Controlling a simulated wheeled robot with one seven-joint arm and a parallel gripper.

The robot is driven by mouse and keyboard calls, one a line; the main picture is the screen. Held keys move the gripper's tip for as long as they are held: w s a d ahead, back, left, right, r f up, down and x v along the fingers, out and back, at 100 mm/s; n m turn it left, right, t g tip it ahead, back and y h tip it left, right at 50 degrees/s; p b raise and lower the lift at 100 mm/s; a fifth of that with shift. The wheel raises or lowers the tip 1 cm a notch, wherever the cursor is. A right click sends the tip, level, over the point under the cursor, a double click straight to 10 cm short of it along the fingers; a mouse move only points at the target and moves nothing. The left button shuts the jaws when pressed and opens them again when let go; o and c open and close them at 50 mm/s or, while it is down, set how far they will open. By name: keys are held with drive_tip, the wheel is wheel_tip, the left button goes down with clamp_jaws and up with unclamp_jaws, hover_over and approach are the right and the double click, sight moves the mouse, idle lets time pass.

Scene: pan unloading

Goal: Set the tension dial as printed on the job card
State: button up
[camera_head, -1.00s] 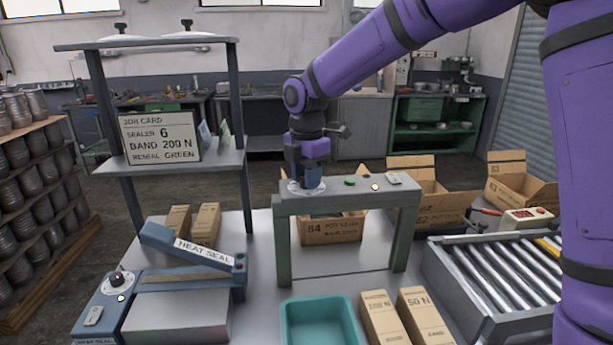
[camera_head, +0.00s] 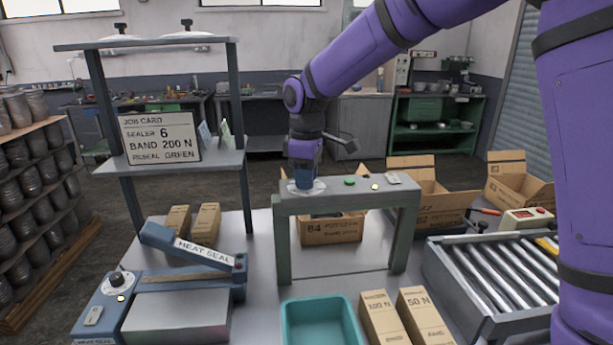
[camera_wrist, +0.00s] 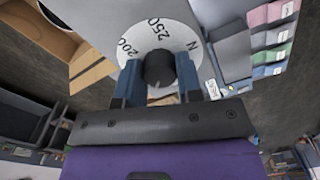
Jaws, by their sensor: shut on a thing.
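The job card (camera_head: 159,139) on the shelf reads sealer 6, band 200 N, reseal green. The tension dial's white scale plate (camera_head: 318,187) lies on top of the grey band machine arch (camera_head: 345,198). In the wrist view the scale (camera_wrist: 152,32) shows 200, 250 and N; the rest is hidden. The dark round knob (camera_wrist: 160,68) sits between my fingers, and a pale pointer mark on it is too small to read. My gripper (camera_head: 305,184) points down and is shut on the knob; the wrist view shows both blue fingers (camera_wrist: 158,80) against its sides.
A green button (camera_head: 349,182) and a yellow lamp (camera_head: 375,187) sit right of the dial. The heat sealer (camera_head: 185,270) stands at left, a teal tray (camera_head: 320,322) in front, and a roller conveyor (camera_head: 495,270) at right. Cardboard boxes (camera_head: 430,205) stand behind.

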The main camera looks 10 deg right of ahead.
drive_tip(key=m, duration=0.4)
drive_tip(key=shift+m, duration=0.3)
drive_tip(key=m, duration=0.5)
drive_tip(key=shift+r, duration=0.1)
drive_tip(key=m, duration=0.5)
drive_tip(key=shift+m, duration=0.4)
drive_tip(key=m, duration=0.4)
drive_tip(key=shift+m, duration=0.4)
drive_tip(key=o, duration=0.9)
